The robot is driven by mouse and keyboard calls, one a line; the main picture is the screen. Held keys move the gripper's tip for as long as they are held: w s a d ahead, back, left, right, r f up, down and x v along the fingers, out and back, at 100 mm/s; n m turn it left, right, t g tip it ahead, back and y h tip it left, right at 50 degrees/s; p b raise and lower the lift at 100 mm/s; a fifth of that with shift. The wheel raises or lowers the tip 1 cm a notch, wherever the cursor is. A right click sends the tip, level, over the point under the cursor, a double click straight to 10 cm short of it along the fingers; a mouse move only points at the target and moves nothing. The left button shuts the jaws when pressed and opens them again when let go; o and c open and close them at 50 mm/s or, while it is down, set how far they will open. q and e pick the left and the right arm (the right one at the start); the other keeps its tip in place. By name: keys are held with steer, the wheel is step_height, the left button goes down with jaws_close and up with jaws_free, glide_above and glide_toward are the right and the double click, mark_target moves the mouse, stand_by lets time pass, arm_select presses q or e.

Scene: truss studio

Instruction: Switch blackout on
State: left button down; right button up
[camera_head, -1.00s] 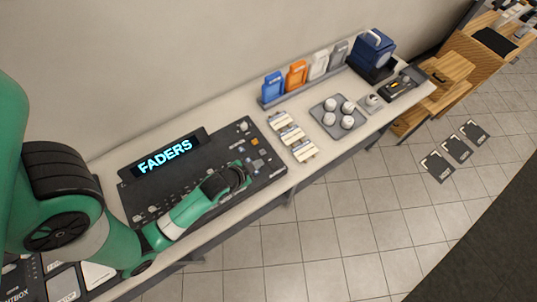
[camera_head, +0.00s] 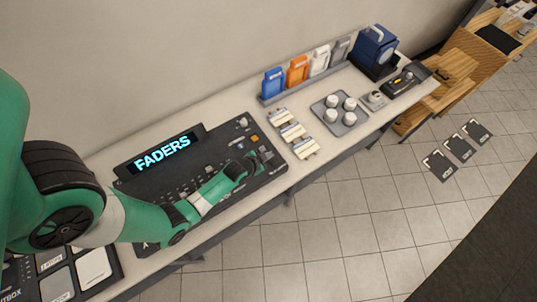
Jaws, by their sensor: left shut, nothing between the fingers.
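The black lighting console (camera_head: 208,148) lies on the long bench, and its raised display (camera_head: 162,155) reads "FADERS". An orange square button (camera_head: 254,138) and grey buttons (camera_head: 268,155) sit at its right end, with small knobs and faders further left. I cannot read which control is blackout. My left gripper (camera_head: 256,164) is shut and empty, low over the console's right part near the grey buttons. I cannot tell whether it touches the console. My left arm hides the console's front left part. My right gripper is out of view.
Right of the console lie several pale blocks (camera_head: 305,149) and a grey tray (camera_head: 351,118) with white round pieces. Coloured holders (camera_head: 297,70) and a blue case (camera_head: 375,46) stand along the back. A pad box (camera_head: 92,265) is at lower left. The bench's front edge drops to the tiled floor.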

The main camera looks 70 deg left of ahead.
arm_select(q)
steer(key=shift+f+b, duration=0.5)
steer(key=shift+f, duration=0.05)
steer(key=shift+s+a+r, duration=0.15)
steer(key=shift+a, duration=0.2)
steer(key=shift+d, duration=0.15)
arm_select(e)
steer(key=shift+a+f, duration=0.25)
arm_select(q)
steer(key=shift+w+d+r+p, duration=0.1)
steer(key=shift+w+d+p, duration=0.1)
steer(key=shift+d, duration=0.15)
steer(key=shift+w+d+r+p, duration=0.1)
steer(key=shift+d+p, duration=0.1)
steer(key=shift+d, duration=0.15)
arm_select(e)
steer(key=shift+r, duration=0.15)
arm_select(q)
steer(key=shift+r, duration=0.15)
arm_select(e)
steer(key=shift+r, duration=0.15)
